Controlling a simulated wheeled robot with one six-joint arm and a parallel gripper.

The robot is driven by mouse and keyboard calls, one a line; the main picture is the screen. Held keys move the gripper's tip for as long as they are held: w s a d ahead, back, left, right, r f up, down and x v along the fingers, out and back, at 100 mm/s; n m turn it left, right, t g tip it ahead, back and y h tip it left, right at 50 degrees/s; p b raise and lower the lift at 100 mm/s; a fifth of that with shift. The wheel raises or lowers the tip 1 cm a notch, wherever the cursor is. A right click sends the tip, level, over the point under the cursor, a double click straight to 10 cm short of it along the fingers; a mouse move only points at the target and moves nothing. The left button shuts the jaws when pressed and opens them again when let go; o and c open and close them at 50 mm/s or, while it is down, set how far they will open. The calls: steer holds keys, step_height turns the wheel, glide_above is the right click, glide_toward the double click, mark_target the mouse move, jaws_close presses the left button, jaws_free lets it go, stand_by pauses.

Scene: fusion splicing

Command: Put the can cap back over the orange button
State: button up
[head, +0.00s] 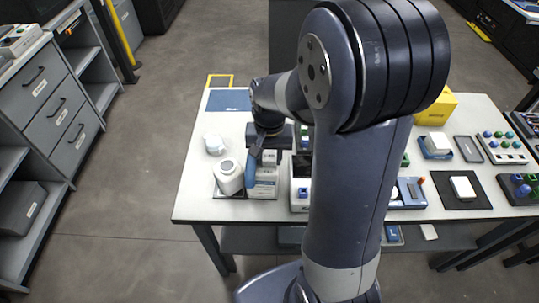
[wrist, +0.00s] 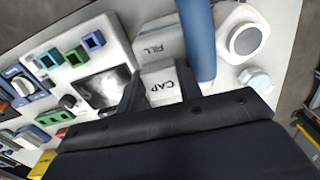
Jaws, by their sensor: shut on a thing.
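A white block lettered CAP (wrist: 162,86), which I take to be the can cap, sits between the two fingers of my gripper (wrist: 160,92). My gripper is shut on it. In the head view my gripper (head: 269,150) is above the left part of the table, and the white block shows below it. A white piece lettered FILL (wrist: 155,40) is just beyond the cap. A blue cylinder (wrist: 200,40) stands close beside the right finger. I cannot make out an orange button near the cap; it may be hidden. I cannot tell whether the cap is lifted clear.
A white bottle with a round top (head: 228,176) stands left of my gripper, and a small white jar (head: 214,144) is behind it. A device with a dark screen (wrist: 103,88) is close on the other side. My arm hides the middle of the table (head: 195,200).

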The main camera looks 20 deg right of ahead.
steer(key=o, duration=1)
steer(key=shift+r, duration=0.1)
steer(key=shift+r+p, duration=2.5)
steer(key=shift+r, duration=0.45)
